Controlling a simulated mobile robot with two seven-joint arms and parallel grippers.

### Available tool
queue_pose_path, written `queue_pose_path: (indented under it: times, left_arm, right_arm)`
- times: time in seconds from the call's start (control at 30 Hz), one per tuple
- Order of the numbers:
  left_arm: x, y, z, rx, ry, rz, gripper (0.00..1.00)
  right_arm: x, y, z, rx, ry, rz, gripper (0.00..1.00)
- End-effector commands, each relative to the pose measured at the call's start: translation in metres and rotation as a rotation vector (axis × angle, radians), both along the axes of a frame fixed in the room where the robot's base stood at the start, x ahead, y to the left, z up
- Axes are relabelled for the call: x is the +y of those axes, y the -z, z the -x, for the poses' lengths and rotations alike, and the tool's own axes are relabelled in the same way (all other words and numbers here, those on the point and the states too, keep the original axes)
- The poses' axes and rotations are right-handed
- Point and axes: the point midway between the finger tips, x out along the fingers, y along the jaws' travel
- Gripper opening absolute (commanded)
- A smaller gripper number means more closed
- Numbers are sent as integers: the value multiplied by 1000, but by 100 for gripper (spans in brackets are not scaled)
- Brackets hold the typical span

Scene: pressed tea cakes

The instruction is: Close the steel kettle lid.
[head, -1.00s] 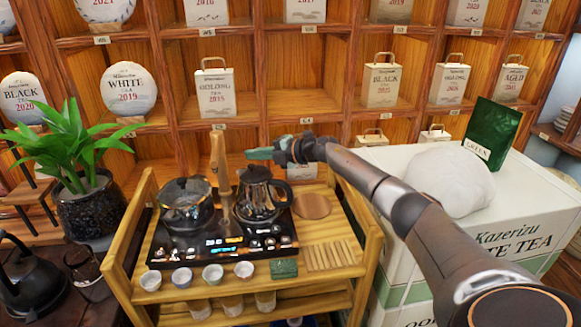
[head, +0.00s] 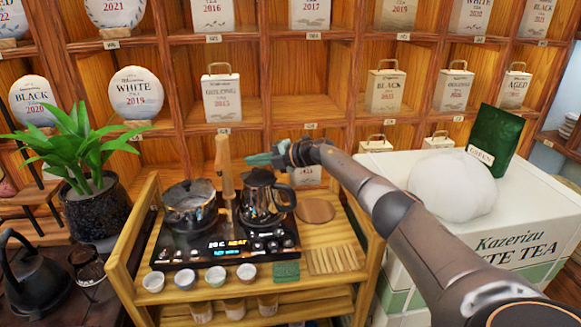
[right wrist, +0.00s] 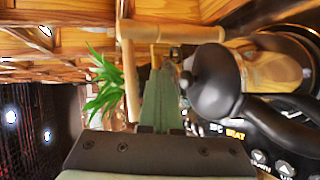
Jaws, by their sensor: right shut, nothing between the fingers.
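The steel kettle (head: 255,207) stands on the right side of the black hob, with its dark handle to the right. Its dark lid (head: 259,177) shows at the top; I cannot tell whether it is fully seated. My right gripper (head: 256,160) is shut and empty, just above and behind the lid in the head view, pointing left. In the right wrist view the green fingers (right wrist: 160,92) are together, beside a dark rounded part and black handle of the kettle (right wrist: 215,85). I cannot tell whether they touch. My left gripper is not in view.
A glass pot (head: 188,207) sits on the hob (head: 190,252), left of the kettle. An upright wooden post (head: 225,165) stands between them. Several small cups (head: 215,276) line the cart's front. A round wooden board (head: 315,210) lies right of the kettle. Shelves stand behind.

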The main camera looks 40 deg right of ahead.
Motion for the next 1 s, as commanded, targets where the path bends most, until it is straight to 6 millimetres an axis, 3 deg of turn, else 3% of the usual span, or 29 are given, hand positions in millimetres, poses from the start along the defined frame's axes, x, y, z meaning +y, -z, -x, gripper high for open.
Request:
queue_pose_path:
  times: [0.23, 0.53, 0.8, 1.0]
  left_arm:
    - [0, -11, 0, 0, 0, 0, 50]
    - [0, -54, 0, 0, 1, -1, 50]
    - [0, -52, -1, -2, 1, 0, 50]
    - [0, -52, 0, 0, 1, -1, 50]
  right_arm:
    - [-1, -10, 1, -1, 0, 0, 0]
    - [-5, -50, 7, 0, 0, 0, 0]
    - [-5, -107, 11, -4, -2, 3, 0]
    - [-5, -133, 13, -2, -1, 1, 0]
